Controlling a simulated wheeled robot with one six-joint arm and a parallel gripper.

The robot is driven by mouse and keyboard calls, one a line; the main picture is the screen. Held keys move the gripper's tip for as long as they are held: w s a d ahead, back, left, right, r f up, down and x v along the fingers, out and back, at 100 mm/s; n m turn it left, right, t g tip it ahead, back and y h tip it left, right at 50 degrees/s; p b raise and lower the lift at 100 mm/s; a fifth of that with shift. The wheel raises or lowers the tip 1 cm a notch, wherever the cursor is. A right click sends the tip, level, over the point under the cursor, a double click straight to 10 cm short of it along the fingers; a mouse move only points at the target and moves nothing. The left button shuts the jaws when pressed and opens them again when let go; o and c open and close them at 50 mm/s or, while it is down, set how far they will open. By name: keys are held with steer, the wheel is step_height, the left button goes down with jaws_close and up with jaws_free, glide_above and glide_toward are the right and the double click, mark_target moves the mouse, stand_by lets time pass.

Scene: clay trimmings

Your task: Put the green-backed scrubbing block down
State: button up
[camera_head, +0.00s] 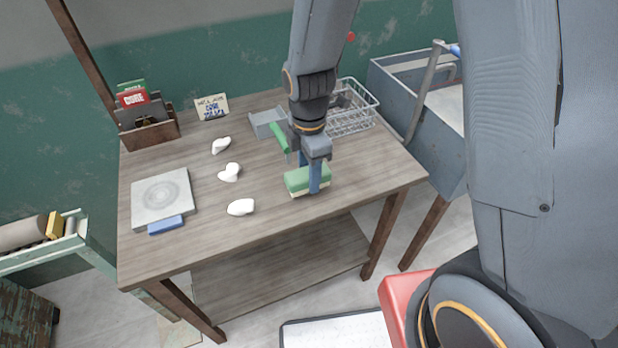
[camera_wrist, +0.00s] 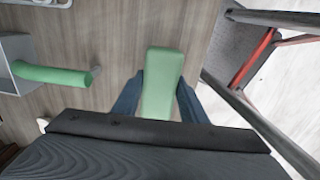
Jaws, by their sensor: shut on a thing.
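The green-backed scrubbing block (camera_head: 304,181) is at the right part of the wooden table, near its front edge, with a pale underside. In the wrist view its green back (camera_wrist: 162,82) lies between the two blue fingers. My gripper (camera_head: 314,178) points down and is shut on the block. The wrist view shows my gripper (camera_wrist: 160,100) with a finger on each side of it. The block looks at or very close to the tabletop; I cannot tell whether it touches.
A grey holder (camera_head: 266,124) with a green-handled tool (camera_head: 279,138) stands behind the block. A wire basket (camera_head: 352,118) is at the back right. Several white clay pieces (camera_head: 240,207) lie to the left. A grey slab (camera_head: 160,199) and blue block (camera_head: 166,225) are farther left.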

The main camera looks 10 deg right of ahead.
steer(key=shift+f, duration=1.1)
steer(key=shift+f, duration=0.1)
steer(key=o, duration=1.1)
